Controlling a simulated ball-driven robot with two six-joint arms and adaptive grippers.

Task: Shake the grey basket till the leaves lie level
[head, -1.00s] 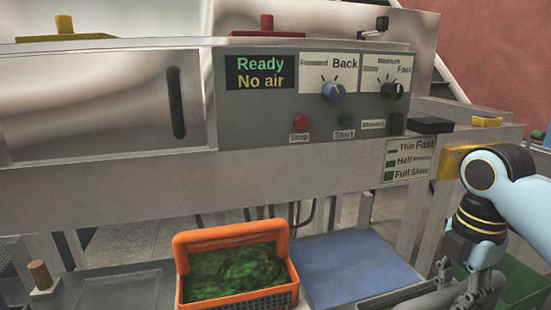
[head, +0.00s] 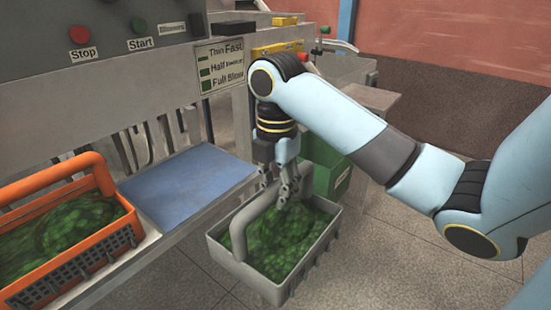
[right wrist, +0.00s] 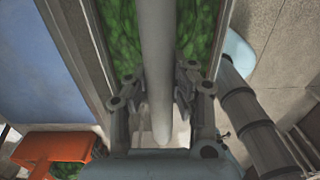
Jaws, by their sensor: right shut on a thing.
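The grey basket (head: 271,283) hangs in front of the machine's ledge at the centre right of the head view. Green leaves (head: 290,238) lie in it and look heaped in the middle. My right gripper (head: 285,192) is shut on the basket's grey handle (head: 241,232). In the right wrist view the handle (right wrist: 157,60) runs between the fingers of the right gripper (right wrist: 157,95), with leaves (right wrist: 115,35) on both sides. What lies under the basket is mostly hidden. My left gripper is not in view.
An orange basket (head: 100,265) of leaves stands at the left, beside a blue pad (head: 187,183). A green crate (head: 325,165) is behind my right gripper. The control panel (head: 110,40) is at the upper left. Tiled floor (head: 400,250) is open at the right.

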